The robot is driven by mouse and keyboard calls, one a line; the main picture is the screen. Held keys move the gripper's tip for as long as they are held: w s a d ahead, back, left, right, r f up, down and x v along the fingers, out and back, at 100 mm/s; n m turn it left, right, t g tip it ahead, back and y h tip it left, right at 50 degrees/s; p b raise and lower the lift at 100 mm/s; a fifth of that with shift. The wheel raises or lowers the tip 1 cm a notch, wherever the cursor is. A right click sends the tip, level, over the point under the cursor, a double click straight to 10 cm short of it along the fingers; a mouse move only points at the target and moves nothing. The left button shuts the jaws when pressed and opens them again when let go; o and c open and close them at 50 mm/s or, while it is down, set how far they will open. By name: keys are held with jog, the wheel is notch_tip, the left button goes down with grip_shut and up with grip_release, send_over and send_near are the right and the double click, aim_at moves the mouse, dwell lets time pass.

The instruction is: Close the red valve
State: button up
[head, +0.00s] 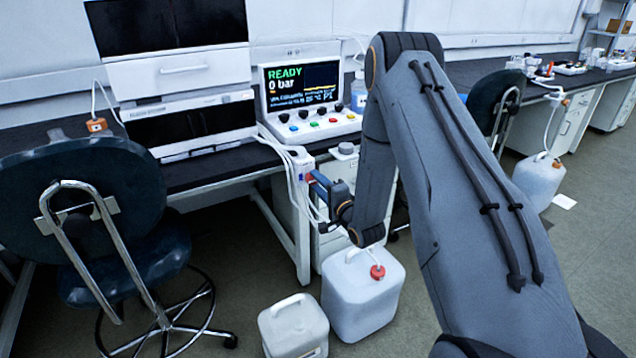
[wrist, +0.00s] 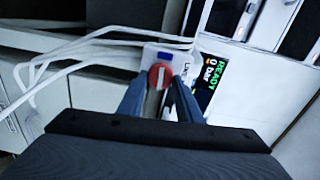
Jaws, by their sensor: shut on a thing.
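The red valve (wrist: 160,76) is a round red knob with a pale bar across it, on a white block with a blue patch. In the wrist view the bar runs roughly up and down the picture. My gripper (wrist: 163,90) has its two blue fingers on either side of the knob and is shut on it. In the head view my gripper (head: 318,181) reaches the white valve block (head: 297,160) at the bench's front edge. There the knob is mostly hidden by the fingers.
The instrument panel (head: 303,90) behind reads READY and 0 bar. White tubes (wrist: 60,62) run from the valve block. A large white jug (head: 362,300) with a red cap and a smaller one (head: 293,328) stand on the floor below. A dark chair (head: 95,200) is at left.

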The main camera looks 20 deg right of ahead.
jog(key=shift+m, duration=0.5)
jog(key=o, duration=1)
jog(key=shift+o, duration=0.2)
jog(key=shift+s, duration=0.1)
jog(key=v, duration=0.7)
jog(key=shift+s, duration=0.3)
jog(key=shift+d, duration=0.1)
